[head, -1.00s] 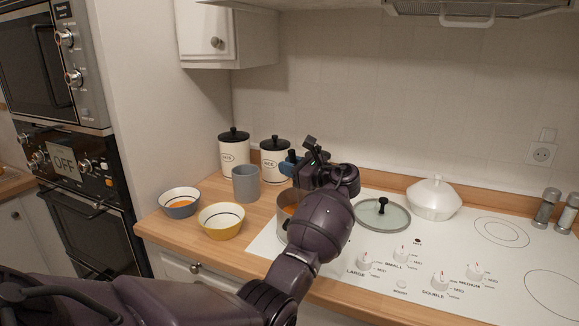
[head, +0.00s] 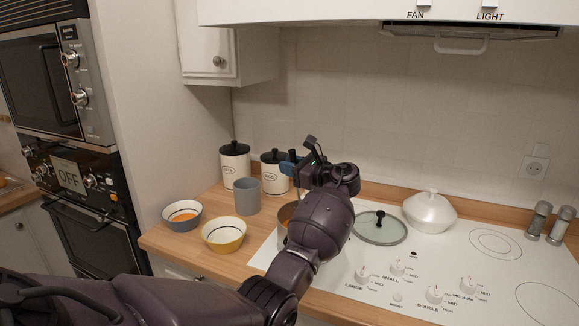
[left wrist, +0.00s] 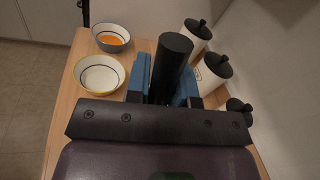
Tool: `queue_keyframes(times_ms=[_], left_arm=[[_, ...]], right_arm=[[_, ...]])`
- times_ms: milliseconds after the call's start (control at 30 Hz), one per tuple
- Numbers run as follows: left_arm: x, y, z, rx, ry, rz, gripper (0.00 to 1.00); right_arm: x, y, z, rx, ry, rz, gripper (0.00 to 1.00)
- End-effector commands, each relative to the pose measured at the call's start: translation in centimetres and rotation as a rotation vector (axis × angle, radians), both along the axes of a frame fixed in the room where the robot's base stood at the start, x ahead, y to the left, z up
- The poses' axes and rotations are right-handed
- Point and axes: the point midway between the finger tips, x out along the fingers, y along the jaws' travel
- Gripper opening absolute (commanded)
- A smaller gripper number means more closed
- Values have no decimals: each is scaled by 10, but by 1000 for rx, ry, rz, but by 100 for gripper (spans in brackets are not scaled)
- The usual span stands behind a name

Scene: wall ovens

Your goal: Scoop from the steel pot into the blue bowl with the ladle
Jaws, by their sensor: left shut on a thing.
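The blue bowl (head: 182,222) stands on the wooden counter at left, with something orange inside; it also shows in the left wrist view (left wrist: 111,46). The steel pot (head: 284,213) is at the hob's left edge, mostly hidden behind my left arm. My left gripper (head: 297,165) is above and behind the pot. In the left wrist view its blue fingers (left wrist: 165,80) are shut on the ladle's thick black handle (left wrist: 171,62). The ladle's scoop is hidden in both views. My right gripper is not in view.
A yellow bowl (head: 223,244), empty, stands beside the blue bowl. A glass lid (head: 380,229) and white lidded dish (head: 430,212) sit on the hob. The hob's right half is mostly clear.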

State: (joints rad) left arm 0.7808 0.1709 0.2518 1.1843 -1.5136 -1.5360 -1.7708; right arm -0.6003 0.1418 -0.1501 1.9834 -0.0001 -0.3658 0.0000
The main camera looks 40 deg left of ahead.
Motion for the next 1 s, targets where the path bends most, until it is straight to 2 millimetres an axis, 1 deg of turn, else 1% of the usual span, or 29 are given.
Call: queue_keyframes(times_ms=[33, 100, 333, 500, 600, 767, 1000], left_arm=[[0, 0, 6, 1, 0, 0, 0], [0, 0, 11, 1, -1, 0, 0], [0, 0, 26, 1, -1, 0, 0], [0, 0, 35, 1, 1, 0, 0], [0, 0, 40, 1, -3, 0, 0], [0, 0, 51, 1, -2, -1, 0], [0, 0, 66, 1, -2, -1, 0]], right_arm=[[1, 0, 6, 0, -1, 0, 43], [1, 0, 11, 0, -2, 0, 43], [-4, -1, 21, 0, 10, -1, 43], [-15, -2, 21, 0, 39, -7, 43], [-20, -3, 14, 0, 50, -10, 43], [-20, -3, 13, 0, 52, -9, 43], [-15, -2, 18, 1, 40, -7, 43]])
